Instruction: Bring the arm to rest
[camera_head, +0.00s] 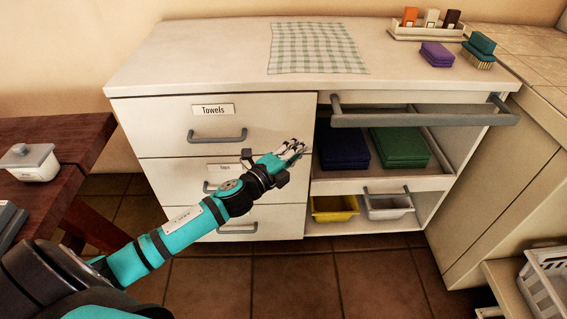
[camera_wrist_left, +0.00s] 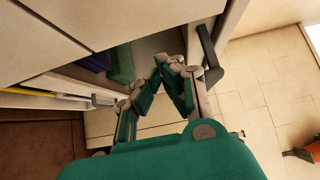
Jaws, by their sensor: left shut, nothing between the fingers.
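My left gripper (camera_head: 292,152) is at the end of my teal and black arm, in front of the white cabinet (camera_head: 222,168). Its fingers are together and empty. They point toward the open shelf bay on the cabinet's right side. In the left wrist view the shut fingers (camera_wrist_left: 165,68) show close up, beside a dark grey bar handle (camera_wrist_left: 209,52). My right gripper is in neither view.
Folded blue cloths (camera_head: 343,147) and green cloths (camera_head: 400,146) lie in the bay. Below are a yellow bin (camera_head: 333,209) and a white bin (camera_head: 388,207). A dark wooden table (camera_head: 62,150) stands left, a white basket (camera_head: 546,284) lower right. Tiled floor in front is clear.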

